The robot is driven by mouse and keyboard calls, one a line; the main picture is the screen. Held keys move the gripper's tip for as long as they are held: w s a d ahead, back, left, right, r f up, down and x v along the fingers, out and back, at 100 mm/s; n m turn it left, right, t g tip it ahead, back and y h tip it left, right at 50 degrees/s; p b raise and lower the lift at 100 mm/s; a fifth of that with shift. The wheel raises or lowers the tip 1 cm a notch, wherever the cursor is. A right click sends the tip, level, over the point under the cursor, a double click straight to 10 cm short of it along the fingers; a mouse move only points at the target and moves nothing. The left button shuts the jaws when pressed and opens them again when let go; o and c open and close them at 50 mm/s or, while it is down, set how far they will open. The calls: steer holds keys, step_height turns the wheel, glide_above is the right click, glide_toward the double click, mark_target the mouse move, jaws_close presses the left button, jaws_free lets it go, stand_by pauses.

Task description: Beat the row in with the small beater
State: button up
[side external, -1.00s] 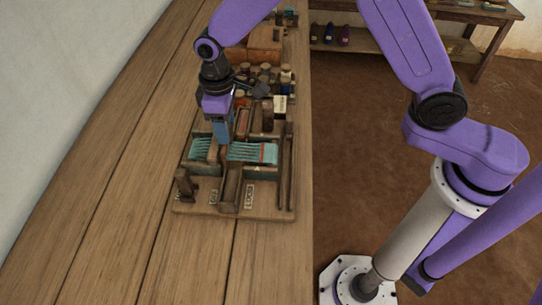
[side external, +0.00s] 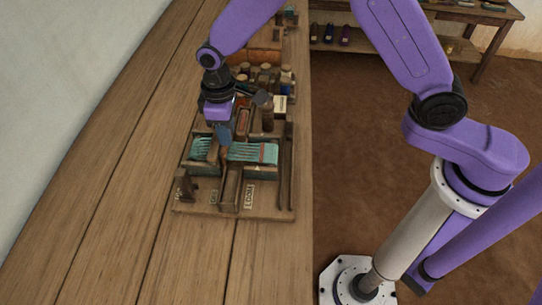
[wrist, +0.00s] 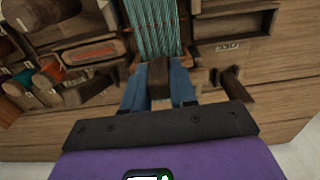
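A wooden post (side external: 185,186) stands at the loom's front left. A tray with a red-topped piece (wrist: 92,52) and several spools (wrist: 45,85) lie beside the frame. A wooden box (side external: 264,40) stands farther back. The bench front (side external: 200,260) is clear.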

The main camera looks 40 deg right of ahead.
steer(key=s+d, duration=0.6)
stand_by(1.1)
steer(key=shift+w, duration=0.15)
steer(key=shift+w+a, duration=2.7)
steer(key=shift+a, duration=0.05)
steer(key=o, duration=0.9)
steer(key=shift+c, duration=0.2)
steer(key=shift+r, duration=3.25)
